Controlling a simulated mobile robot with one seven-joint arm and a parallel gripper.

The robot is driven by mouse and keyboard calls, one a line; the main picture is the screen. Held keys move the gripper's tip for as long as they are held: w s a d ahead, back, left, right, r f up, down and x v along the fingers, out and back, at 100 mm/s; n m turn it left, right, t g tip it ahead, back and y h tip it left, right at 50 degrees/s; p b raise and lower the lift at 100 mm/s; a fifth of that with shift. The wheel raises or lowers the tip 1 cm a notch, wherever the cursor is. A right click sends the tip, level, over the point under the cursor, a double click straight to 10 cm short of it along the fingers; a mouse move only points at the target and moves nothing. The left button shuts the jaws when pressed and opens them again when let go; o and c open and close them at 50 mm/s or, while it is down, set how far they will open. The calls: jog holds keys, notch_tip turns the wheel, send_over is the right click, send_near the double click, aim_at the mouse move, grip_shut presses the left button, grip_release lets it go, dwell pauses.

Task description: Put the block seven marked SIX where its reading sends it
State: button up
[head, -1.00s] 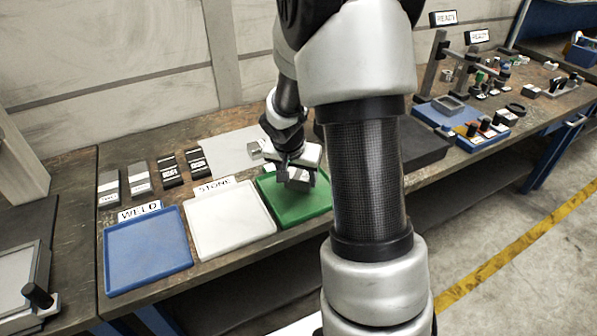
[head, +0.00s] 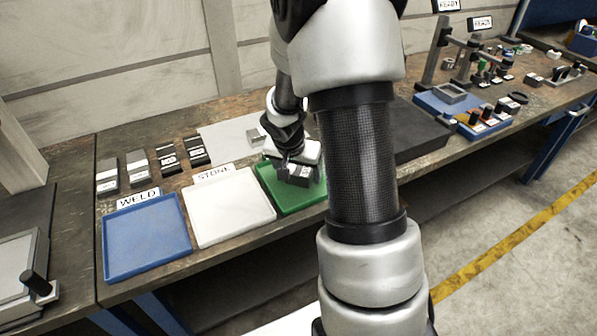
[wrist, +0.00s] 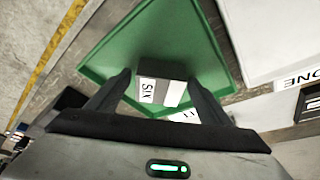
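The block marked SIX (wrist: 160,90), dark grey with a white label, is between the two fingers of my gripper (wrist: 160,78) in the wrist view. The green tray (wrist: 105,60) lies below and around the block in that view. In the head view my gripper (head: 293,168) is over the green tray (head: 300,203); whether the block touches the tray floor is unclear. The green tray's sign is mostly hidden. The blue WELD tray (head: 147,245) and white STONE tray (head: 232,215) are empty, to the left.
Several other blocks (head: 167,158) stand in a row behind the trays. A pale sheet (head: 228,140) lies behind the green tray. A dark slab (head: 415,130) is right of my arm. Fixtures and a blue base (head: 440,103) fill the bench farther right.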

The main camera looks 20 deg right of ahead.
jog(key=shift+r+p, duration=0.3)
jog(key=shift+p, duration=0.05)
jog(key=s+a+r+n+p, duration=0.1)
jog(key=s+a+r, duration=0.3)
jog(key=r, duration=0.6)
jog(key=s+a+r+n+p, duration=0.15)
jog(key=s+r, duration=0.35)
jog(key=r, duration=0.5)
jog(key=s+a+r+n+t+y, duration=0.1)
jog(key=s+a+r+n+y, duration=0.2)
jog(key=s, duration=0.4)
jog(key=s+a+r+n+t, duration=0.1)
jog(key=s+a+r+n, duration=0.25)
jog(key=s+a, duration=0.3)
notch_tip(320, 180, up, 12)
jog(key=d+p, duration=0.1)
jog(key=p, duration=1)
jog(key=shift+s+f, duration=0.15)
jog(key=shift+s, duration=0.1)
